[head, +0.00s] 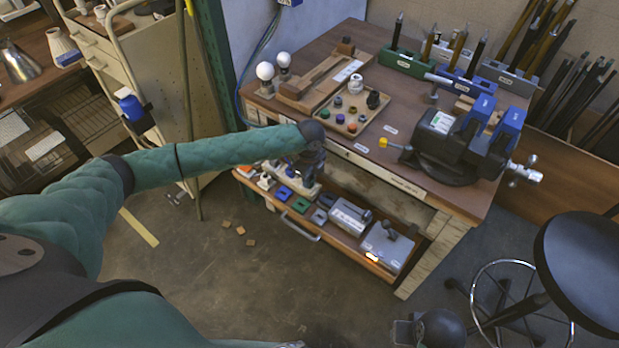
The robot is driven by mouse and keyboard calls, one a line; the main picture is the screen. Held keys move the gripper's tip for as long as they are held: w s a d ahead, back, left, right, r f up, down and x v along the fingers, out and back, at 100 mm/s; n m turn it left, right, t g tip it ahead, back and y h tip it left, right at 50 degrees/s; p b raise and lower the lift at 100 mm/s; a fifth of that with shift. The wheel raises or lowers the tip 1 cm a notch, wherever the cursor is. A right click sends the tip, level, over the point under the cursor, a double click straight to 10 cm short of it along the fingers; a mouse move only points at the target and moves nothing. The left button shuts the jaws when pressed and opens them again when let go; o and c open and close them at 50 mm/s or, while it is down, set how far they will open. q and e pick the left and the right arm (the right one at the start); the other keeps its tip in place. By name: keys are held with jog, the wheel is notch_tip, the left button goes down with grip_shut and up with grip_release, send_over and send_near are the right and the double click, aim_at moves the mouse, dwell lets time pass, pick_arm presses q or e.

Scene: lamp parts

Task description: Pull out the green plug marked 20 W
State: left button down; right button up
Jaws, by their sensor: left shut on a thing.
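My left arm reaches across to the front of the workbench. My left gripper (306,172) points down over a pale strip (280,172) with small plug-like pieces, in the pulled-out drawer below the bench top. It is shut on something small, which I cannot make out. The green plug and its 20 W mark cannot be told apart at this size. A green square piece (301,205) lies in the drawer in front of the strip. My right gripper (404,332) shows small at the bottom edge; its jaws are unclear.
The drawer (352,262) also holds blue and grey blocks and two grey boxes. On the bench stand a vise (455,140), a tray of coloured caps (350,112) and white bulbs (265,72). A black stool (580,265) is at right. Floor before the drawer is mostly clear.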

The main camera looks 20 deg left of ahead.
pick_arm(q)
jog(key=shift+r+p, duration=0.6)
jog(key=shift+r, duration=0.05)
dwell(0.6)
jog(key=shift+r+p, duration=2.3)
jog(key=shift+r, duration=0.15)
